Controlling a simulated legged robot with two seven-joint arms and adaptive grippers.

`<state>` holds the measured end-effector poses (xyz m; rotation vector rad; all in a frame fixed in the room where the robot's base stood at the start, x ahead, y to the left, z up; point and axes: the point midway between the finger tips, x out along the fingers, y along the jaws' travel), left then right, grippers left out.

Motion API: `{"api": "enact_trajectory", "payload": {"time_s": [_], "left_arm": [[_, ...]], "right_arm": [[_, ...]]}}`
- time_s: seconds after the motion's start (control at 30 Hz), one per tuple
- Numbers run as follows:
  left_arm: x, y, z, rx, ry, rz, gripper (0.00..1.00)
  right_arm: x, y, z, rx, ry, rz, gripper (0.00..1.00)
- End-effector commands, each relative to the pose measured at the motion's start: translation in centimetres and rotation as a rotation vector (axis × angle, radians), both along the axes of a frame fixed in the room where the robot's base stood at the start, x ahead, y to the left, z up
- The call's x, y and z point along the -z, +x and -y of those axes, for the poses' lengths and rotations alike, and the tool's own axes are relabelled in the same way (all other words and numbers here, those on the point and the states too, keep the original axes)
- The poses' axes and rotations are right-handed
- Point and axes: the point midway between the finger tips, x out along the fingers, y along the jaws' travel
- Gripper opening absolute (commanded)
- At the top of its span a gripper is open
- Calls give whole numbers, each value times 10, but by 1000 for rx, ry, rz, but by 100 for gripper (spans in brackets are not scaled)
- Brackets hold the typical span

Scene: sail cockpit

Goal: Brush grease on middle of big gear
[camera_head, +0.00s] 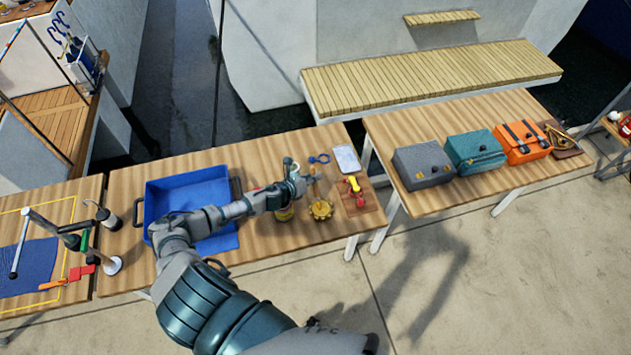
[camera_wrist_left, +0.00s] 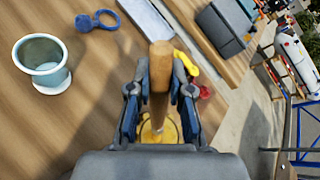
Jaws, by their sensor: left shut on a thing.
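My left gripper (camera_head: 303,184) reaches over the wooden table from the left. In the left wrist view its two fingers (camera_wrist_left: 160,100) are shut on the wooden handle of a brush (camera_wrist_left: 160,62). The handle stands roughly upright between the fingers. The yellow big gear (camera_head: 320,210) lies on the table just below and in front of the gripper. Part of yellow metal, likely this gear, shows below the fingers in the wrist view (camera_wrist_left: 150,131). The brush's bristles are hidden, so I cannot tell whether they touch the gear. My right gripper is not in view.
A pale blue cup (camera_wrist_left: 42,64), a blue ring-shaped tool (camera_head: 319,158), a tablet-like plate (camera_head: 346,159) and a red-and-yellow tool (camera_head: 353,185) are nearby. A blue tray (camera_head: 165,187) lies left.

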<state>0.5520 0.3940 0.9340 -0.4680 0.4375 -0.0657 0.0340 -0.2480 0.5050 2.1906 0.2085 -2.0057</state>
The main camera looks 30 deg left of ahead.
Motion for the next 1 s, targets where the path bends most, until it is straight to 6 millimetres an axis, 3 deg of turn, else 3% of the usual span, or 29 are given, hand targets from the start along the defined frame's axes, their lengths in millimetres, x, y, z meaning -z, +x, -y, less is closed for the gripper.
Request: {"api": "enact_trajectory", "payload": {"time_s": [0.23, 0.57, 1.0], "left_arm": [[0, 13, -13, -1, 5, 2, 0], [2, 20, -23, 0, 1, 0, 0], [4, 0, 0, 2, -1, -2, 0]], "right_arm": [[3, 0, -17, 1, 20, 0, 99], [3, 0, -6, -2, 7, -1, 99], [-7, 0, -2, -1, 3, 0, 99]]}}
